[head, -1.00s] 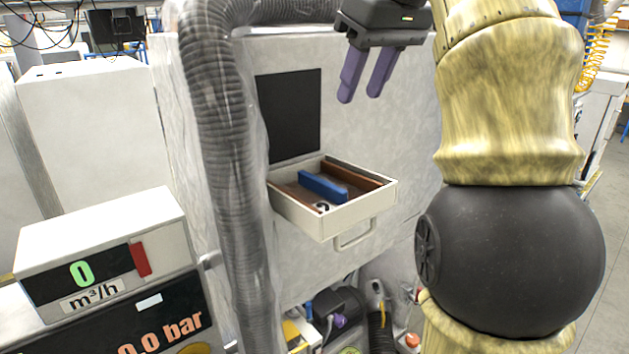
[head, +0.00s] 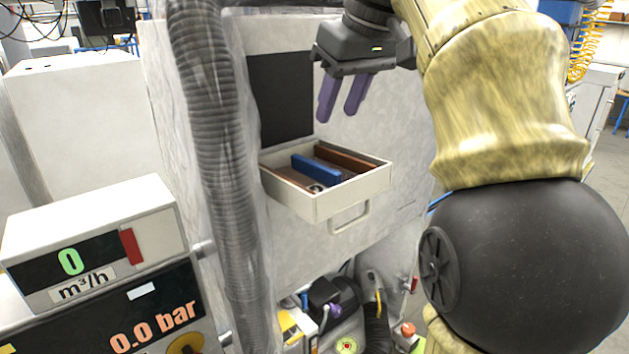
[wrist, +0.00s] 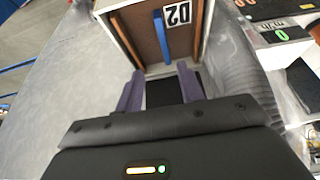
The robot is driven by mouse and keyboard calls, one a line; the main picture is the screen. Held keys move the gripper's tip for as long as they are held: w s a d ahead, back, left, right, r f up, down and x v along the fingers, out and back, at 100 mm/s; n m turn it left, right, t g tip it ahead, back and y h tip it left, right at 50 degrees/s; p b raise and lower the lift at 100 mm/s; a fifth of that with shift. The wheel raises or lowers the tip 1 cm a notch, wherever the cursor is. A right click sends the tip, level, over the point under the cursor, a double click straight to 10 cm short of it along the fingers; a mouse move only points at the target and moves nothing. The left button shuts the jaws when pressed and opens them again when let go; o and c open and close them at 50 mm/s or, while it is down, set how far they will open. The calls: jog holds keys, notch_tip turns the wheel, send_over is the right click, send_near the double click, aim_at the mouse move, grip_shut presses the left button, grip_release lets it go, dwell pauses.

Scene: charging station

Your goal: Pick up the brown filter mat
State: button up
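A white pulled-out drawer (head: 346,203) holds upright narrow pieces. A brown strip (head: 346,159), which looks like the brown filter mat, stands along the drawer's far right side. A blue strip (head: 316,168) stands beside it. In the wrist view, one brown strip (wrist: 126,42) is at the left, another brown strip (wrist: 197,30) at the right, and the blue strip (wrist: 161,35) between them. I cannot tell which brown strip is meant. My gripper (head: 338,116), with purple fingers, is open and empty above the drawer, touching nothing. It also shows in the wrist view (wrist: 160,73).
A dark opening (head: 281,98) is in the white cabinet (head: 400,135) behind the drawer. A grey ribbed hose (head: 217,130) runs down just left of the drawer. A meter box (head: 95,245) stands at lower left. The drawer's handle (head: 349,219) sticks out in front.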

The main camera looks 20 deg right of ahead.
send_over(315, 163)
jog(key=s+d, duration=0.2)
jog(key=shift+s+a+f, duration=0.15)
jog(key=shift+f, duration=2.4)
jog(key=shift+w+a+f+p, duration=0.2)
jog(key=shift+a+f+p, duration=0.25)
jog(key=shift+f, duration=0.3)
jog(key=shift+p+x, duration=0.5)
jog(key=shift+x, duration=1.3)
grip_shut()
